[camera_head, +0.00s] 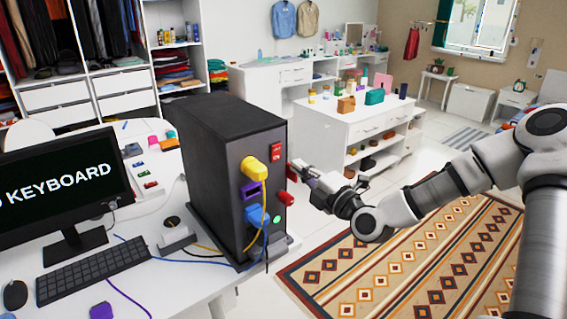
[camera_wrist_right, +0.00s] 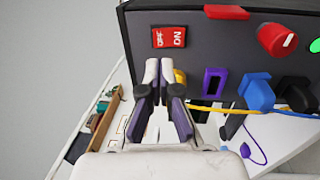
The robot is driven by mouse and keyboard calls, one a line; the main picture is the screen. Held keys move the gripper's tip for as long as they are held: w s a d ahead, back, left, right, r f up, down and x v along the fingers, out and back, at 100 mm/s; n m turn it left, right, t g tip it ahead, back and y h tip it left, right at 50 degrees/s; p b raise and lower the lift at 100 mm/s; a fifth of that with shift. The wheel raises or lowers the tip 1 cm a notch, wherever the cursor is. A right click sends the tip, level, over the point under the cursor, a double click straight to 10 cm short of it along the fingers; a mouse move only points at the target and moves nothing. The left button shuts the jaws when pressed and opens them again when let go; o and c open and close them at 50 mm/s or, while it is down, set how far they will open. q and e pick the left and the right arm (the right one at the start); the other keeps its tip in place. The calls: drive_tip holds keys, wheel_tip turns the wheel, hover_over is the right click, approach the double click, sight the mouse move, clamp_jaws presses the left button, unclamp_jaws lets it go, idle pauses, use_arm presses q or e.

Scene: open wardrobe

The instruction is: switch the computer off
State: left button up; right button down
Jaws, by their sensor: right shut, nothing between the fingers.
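The computer is a dark tower (camera_head: 225,150) standing on the white desk. Its panel has a red rocker switch (camera_head: 276,149), which shows in the right wrist view with OFF and ON labels (camera_wrist_right: 168,37). My right gripper (camera_head: 297,168) is in front of the panel at the upper right. In the right wrist view its shut, empty fingertips (camera_wrist_right: 159,68) lie just below the switch in the picture; I cannot tell whether they touch the panel. A green button or light (camera_head: 277,219) sits lower on the panel. My left gripper is not in view.
The monitor (camera_head: 62,185) and keyboard (camera_head: 95,266) stand left, with cables across the desk. A patterned rug (camera_head: 400,265) covers the floor at right.

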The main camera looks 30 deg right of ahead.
sight(276, 150)
drive_tip(key=w, duration=0.2)
drive_tip(key=w+p, duration=0.1)
drive_tip(key=w, duration=0.3)
drive_tip(key=shift+w+a+r+p, duration=0.25)
drive_tip(key=shift+a+r+p, duration=0.1)
drive_tip(key=shift+r+p, duration=0.05)
drive_tip(key=shift+w, duration=0.1)
drive_tip(key=shift+d, duration=0.1)
drive_tip(key=shift+w+f+b, duration=0.1)
drive_tip(key=shift+w+b, duration=0.1)
drive_tip(key=shift+b, duration=0.15)
drive_tip(key=shift+r, duration=0.2)
drive_tip(key=shift+f, duration=0.1)
